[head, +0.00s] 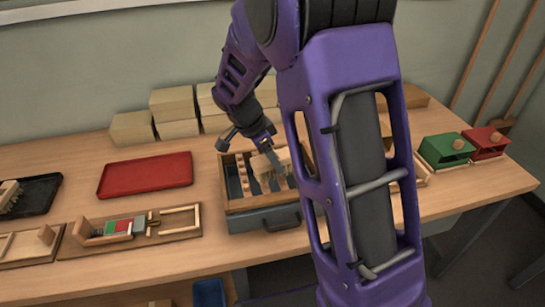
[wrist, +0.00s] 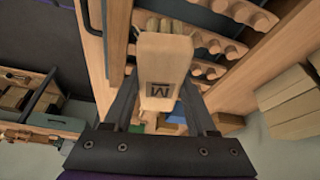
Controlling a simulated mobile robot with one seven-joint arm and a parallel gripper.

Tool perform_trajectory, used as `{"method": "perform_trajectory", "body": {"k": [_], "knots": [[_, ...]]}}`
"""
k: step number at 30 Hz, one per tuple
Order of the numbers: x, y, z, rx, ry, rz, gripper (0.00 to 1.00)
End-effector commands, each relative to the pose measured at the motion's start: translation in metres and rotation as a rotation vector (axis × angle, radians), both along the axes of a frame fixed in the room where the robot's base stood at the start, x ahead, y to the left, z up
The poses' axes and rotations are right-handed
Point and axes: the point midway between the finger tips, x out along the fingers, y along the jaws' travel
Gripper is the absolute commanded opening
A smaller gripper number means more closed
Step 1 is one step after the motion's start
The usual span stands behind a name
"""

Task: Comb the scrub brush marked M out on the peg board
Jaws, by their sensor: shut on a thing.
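Tan bristles show at the brush's far end in the wrist view, partly hidden by the block. My arm hides the board's right side.
A red tray (head: 146,175) lies left of the peg board, and a dark tray (head: 38,193) farther left. A wooden fixture (head: 178,222) with coloured blocks is at the front left. Wooden blocks (head: 172,103) stand behind. Green (head: 444,149) and red (head: 486,140) boxes stand right.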

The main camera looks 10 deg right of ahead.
Motion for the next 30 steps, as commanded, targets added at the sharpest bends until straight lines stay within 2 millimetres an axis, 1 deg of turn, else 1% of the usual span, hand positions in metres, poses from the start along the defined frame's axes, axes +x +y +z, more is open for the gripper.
{"method": "perform_trajectory", "body": {"k": [10,30], "knots": [[0.0002,0.0001,-0.0001,0.0,-0.001,0.0,0.13],[0.0003,0.0001,-0.0085,0.0,-0.001,0.0,0.13]]}}
